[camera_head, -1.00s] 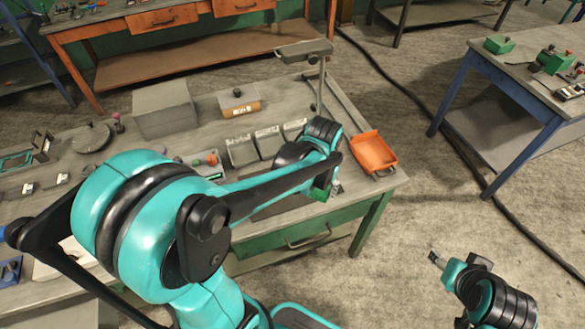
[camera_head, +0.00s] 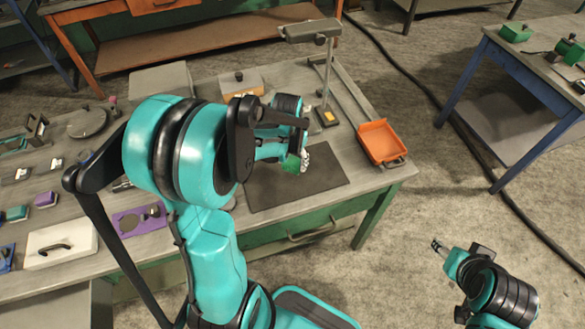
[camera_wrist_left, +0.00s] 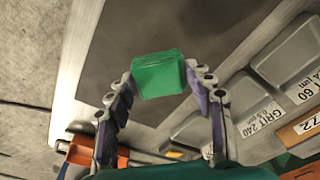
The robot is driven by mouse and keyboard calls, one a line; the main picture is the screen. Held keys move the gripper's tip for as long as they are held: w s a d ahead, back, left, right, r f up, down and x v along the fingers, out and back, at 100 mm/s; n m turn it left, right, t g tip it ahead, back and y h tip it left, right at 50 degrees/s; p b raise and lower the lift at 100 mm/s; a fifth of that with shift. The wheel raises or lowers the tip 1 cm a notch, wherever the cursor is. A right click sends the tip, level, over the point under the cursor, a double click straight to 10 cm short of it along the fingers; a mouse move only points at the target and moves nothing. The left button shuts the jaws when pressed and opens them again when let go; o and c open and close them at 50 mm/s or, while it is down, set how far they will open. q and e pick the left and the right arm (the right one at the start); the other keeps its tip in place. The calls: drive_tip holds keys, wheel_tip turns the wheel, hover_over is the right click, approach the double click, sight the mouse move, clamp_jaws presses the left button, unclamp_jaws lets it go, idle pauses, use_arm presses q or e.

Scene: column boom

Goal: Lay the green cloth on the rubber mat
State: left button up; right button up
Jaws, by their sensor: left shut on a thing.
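The green cloth (camera_wrist_left: 158,74) is a folded block between the fingertips of my left gripper (camera_wrist_left: 160,82), which is shut on it. In the head view the green cloth (camera_head: 292,163) shows under my left gripper (camera_head: 300,160), over the dark rubber mat (camera_head: 318,183). The mat, flat near the table's front edge, also fills much of the wrist view (camera_wrist_left: 125,35). I cannot tell whether the cloth touches it. My right gripper (camera_head: 437,246) is low at the right, away from the table; its fingers are too small to read.
An orange tray (camera_head: 380,142) sits on the table's right end, with a lamp stand (camera_head: 326,70) behind the mat. Grey bins labelled GRIT (camera_wrist_left: 252,108) lie beside the mat in the wrist view.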

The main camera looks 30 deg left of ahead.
sight(292, 163)
use_arm(q)
wheel_tip(292, 163, down, 4)
drive_tip(key=shift+r+b, duration=0.15)
drive_tip(key=shift+b, duration=0.5)
drive_tip(key=o, duration=1.1)
drive_tip(key=shift+o, duration=0.2)
